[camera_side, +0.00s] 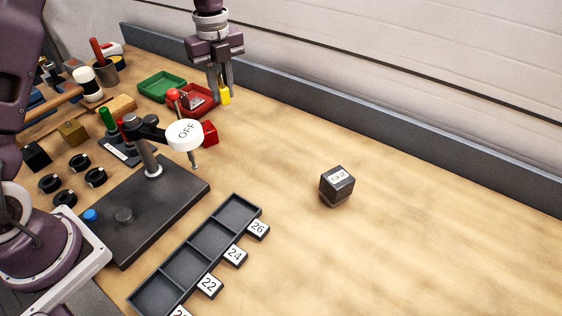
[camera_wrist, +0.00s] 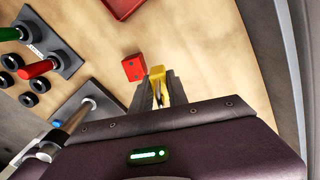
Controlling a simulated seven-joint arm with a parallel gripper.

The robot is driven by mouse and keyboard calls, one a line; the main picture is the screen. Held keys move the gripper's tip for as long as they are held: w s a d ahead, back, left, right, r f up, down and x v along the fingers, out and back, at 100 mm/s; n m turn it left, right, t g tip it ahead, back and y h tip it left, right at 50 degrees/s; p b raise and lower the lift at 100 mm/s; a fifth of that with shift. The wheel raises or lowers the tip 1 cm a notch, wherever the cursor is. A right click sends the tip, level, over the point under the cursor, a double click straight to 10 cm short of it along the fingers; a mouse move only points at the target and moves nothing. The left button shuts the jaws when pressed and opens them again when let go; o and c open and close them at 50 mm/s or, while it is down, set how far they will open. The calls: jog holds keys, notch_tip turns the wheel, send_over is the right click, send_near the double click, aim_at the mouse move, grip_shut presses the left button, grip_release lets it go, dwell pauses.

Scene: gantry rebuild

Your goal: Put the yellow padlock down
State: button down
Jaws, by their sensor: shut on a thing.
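The yellow padlock (camera_side: 224,95) is held between the fingertips of my gripper (camera_side: 222,88), at the back of the bench in the side view. In the wrist view the padlock (camera_wrist: 157,72) shows at the tips of my gripper (camera_wrist: 160,84), which is shut on it. It appears to hang above the wooden table (camera_side: 420,250), though the exact height is hard to tell. The padlock's far side is hidden.
A red block (camera_side: 210,133) lies near the gripper. Red (camera_side: 205,106) and green (camera_side: 160,86) trays stand to its left. A numbered tray (camera_side: 200,255) and a dark labelled block (camera_side: 337,188) stand nearer.

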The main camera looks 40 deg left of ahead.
aim_at(283, 164)
jog(key=d+m, duration=0.4)
jog(key=d, duration=1.4)
jog(key=f, duration=0.6)
jog(key=s+f, duration=0.1)
jog(key=f, duration=0.2)
jog(key=shift+a+f, duration=0.15)
jog(key=shift+f, duration=0.3)
jog(key=shift+f, duration=0.1)
jog(key=c, duration=1.3)
grip_release()
